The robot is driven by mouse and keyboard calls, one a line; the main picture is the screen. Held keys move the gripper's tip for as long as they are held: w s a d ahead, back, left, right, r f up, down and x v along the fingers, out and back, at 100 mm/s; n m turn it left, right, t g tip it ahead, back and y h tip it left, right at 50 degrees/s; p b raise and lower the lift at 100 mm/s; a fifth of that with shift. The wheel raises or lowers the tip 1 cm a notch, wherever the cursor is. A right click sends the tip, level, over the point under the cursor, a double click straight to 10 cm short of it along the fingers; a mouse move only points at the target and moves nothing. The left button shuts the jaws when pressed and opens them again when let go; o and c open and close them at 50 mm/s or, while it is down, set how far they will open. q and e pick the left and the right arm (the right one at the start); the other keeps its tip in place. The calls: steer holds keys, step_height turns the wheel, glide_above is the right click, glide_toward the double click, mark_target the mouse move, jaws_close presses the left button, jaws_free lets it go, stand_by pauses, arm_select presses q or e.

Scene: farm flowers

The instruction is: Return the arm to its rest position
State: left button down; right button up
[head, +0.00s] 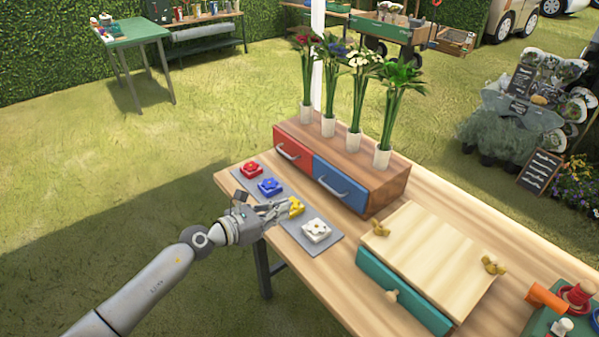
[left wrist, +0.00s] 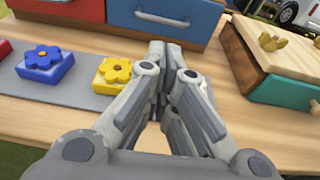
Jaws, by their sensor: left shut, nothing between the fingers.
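My left gripper (head: 276,211) is over the front edge of the wooden table, beside the yellow flower button (head: 294,207). In the left wrist view the gripper (left wrist: 172,50) has its fingers together with nothing between them, and the yellow flower button (left wrist: 116,72) is just left of it. The fingers hide part of the grey strip (head: 331,242). The strip also bears a red (head: 250,169), a blue (head: 269,186) and a white flower button (head: 316,230). My right gripper does not show in either view.
A wooden box with a red drawer (head: 293,155) and a blue drawer (head: 340,186) stands behind the strip, with several vases of flowers on top. A wooden-topped box with a teal drawer (head: 402,291) is to the right. Grass lies open left of the table (head: 480,215).

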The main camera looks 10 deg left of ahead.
arm_select(q)
steer(key=s+a+r+n+t+y, duration=0.25)
steer(key=r+n+t+y, duration=0.3)
steer(key=n, duration=0.95)
steer(key=s+a+f+n+g+y, duration=0.1)
steer(key=s+a+f+n+y, duration=0.15)
steer(key=n, duration=0.45)
steer(key=s+a+f+n+g+y, duration=0.1)
steer(key=s+a+n+y, duration=0.25)
steer(key=n, duration=0.35)
steer(key=s+d+f+n+g+h, duration=0.15)
steer(key=s+f+n+g, duration=0.25)
steer(key=s, duration=0.4)
steer(key=s+d+f+n+g, duration=0.2)
steer(key=s+f+n+g, duration=0.2)
steer(key=s, duration=0.5)
steer(key=s+d+f+n+g+h, duration=0.15)
steer(key=s+f+n+g, duration=0.25)
steer(key=s, duration=0.4)
step_height(320, 180, down, 26)
steer(key=s+d+g, duration=0.1)
steer(key=s+g, duration=0.1)
steer(key=s, duration=0.1)
steer(key=s+a+f, duration=0.2)
steer(key=s+f, duration=1.4)
steer(key=shift+s+a+f+g+y, duration=0.2)
steer(key=shift+s+a+g+y, duration=0.15)
steer(key=shift+g+y, duration=0.1)
